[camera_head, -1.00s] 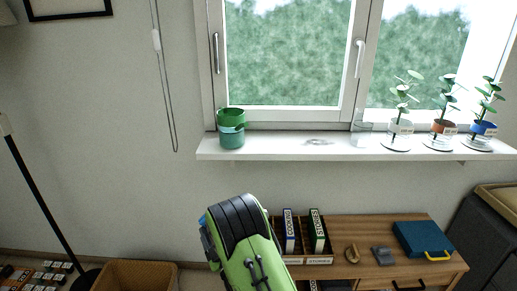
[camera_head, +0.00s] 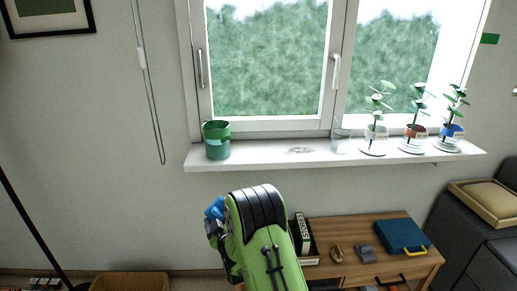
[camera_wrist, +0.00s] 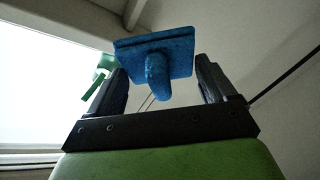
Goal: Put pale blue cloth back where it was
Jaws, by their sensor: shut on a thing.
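In the head view a bit of the blue cloth (camera_head: 215,207) shows at the left of my green arm, in front of the wall and below the windowsill (camera_head: 260,157). My arm hides most of the gripper in that view.
On the sill stand a green container (camera_head: 216,140), a clear glass (camera_head: 341,141) and three potted plants (camera_head: 414,130); a greyish patch (camera_head: 300,150) lies between container and glass. Below, a wooden cabinet (camera_head: 345,272) bears a blue case (camera_head: 402,236) and small items. A wicker basket (camera_head: 130,281) is lower left.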

